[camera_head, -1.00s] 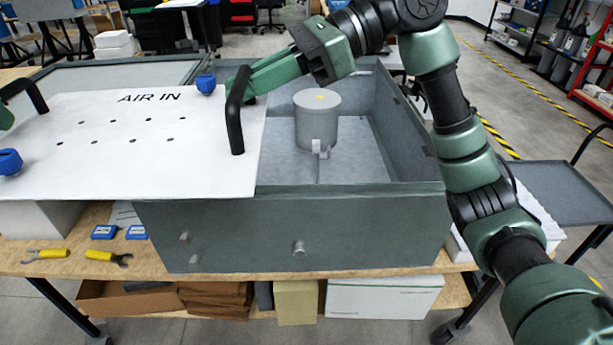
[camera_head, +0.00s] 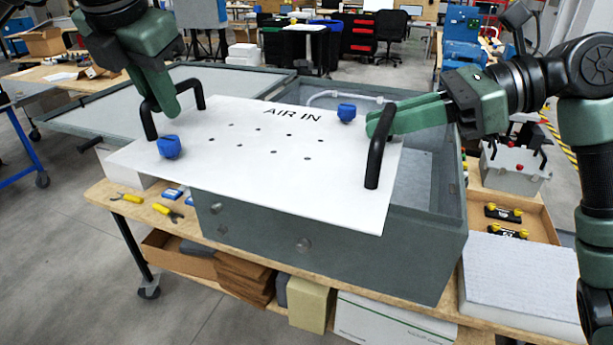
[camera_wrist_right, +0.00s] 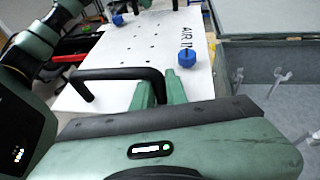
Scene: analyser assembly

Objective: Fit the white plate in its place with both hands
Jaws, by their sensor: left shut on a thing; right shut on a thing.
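The white plate (camera_head: 225,165) carries the words AIR IN, several small holes, two blue knobs and a black handle at each end. It is held above the grey open box (camera_head: 340,245) and covers much of its opening; its near edge overhangs the front wall. My left gripper (camera_head: 172,108) is shut on the left black handle (camera_head: 150,118). My right gripper (camera_head: 378,124) is shut on the right black handle (camera_head: 376,150). In the right wrist view the right handle (camera_wrist_right: 115,75) lies across the green fingers. The cylinder inside the box is hidden.
The grey lid (camera_head: 110,112) lies open at the left of the box. Yellow tools (camera_head: 165,212) lie on the wooden table at the front left. A white foam block (camera_head: 515,280) and a tray of small black parts (camera_head: 505,213) are on the right.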

